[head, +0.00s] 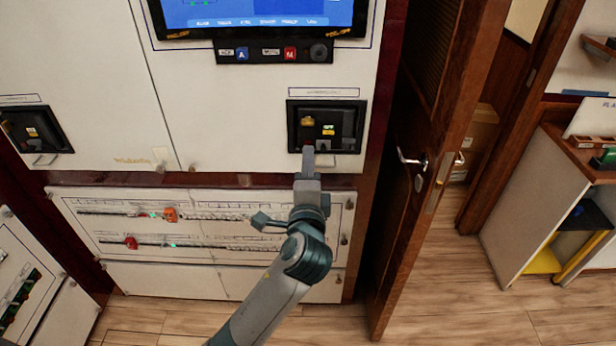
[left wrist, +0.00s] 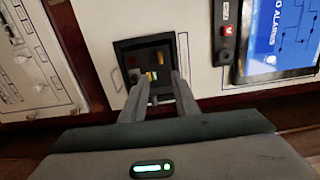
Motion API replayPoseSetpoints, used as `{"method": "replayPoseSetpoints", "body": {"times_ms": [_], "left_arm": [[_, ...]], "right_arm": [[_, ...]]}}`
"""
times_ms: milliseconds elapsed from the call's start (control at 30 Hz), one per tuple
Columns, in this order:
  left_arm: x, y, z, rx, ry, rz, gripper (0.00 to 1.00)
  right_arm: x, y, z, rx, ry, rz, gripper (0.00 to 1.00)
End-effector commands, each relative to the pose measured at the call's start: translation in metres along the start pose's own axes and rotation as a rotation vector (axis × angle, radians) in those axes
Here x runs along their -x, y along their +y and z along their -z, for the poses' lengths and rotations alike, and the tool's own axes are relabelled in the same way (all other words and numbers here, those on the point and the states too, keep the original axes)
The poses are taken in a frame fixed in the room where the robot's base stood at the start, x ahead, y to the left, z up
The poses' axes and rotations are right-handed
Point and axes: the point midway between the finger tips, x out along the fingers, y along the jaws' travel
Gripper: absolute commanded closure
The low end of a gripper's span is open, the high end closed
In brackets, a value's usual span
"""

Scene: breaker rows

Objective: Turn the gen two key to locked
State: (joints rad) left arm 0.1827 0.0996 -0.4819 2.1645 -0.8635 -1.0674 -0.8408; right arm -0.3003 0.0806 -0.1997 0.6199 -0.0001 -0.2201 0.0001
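A black-framed breaker unit (head: 347,112) is set in the white cabinet front, with a yellow-orange part and small labels inside. It also shows in the left wrist view (left wrist: 131,45). A small metallic piece (head: 325,161) sticks out at its lower edge; I cannot tell if this is the gen two key, and no label is readable. My left gripper (head: 308,150) is just in front of the unit's lower left part. In the left wrist view its two fingers (left wrist: 160,88) are apart, with the unit between and beyond them. I cannot see contact. My right gripper is not in view.
A similar black unit (head: 38,129) is at the far left. A screen (head: 258,12) with a switch strip (head: 275,51) is above. Lower panels (head: 200,235) carry red and orange handles. A wooden door (head: 425,150) stands right of the cabinet. Wood floor (head: 450,310) is clear.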

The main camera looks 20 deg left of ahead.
Motion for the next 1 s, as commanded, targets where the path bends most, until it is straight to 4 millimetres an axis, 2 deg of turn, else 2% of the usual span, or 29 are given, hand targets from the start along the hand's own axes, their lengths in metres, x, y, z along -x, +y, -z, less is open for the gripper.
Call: {"method": "replayPoseSetpoints", "body": {"times_ms": [100, 233, 767, 867, 1000], "left_arm": [[0.014, 0.001, 0.001, 0.0, 0.001, 0.001, 0.72], [0.022, 0.001, 0.0, 0.0, 0.001, 0.0, 0.72], [0.024, 0.0, 0.0, -0.001, 0.0, 0.0, 0.72], [0.022, 0.006, 0.002, -0.001, 0.004, -0.009, 0.72], [0.016, 0.034, 0.008, 0.0, 0.02, -0.051, 0.72]], "right_arm": [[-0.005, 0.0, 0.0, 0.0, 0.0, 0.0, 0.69], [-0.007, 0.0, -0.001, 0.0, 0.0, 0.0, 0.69], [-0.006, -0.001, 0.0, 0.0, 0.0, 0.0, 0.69], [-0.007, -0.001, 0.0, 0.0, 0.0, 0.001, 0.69], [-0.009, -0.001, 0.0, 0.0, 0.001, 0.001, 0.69]]}}
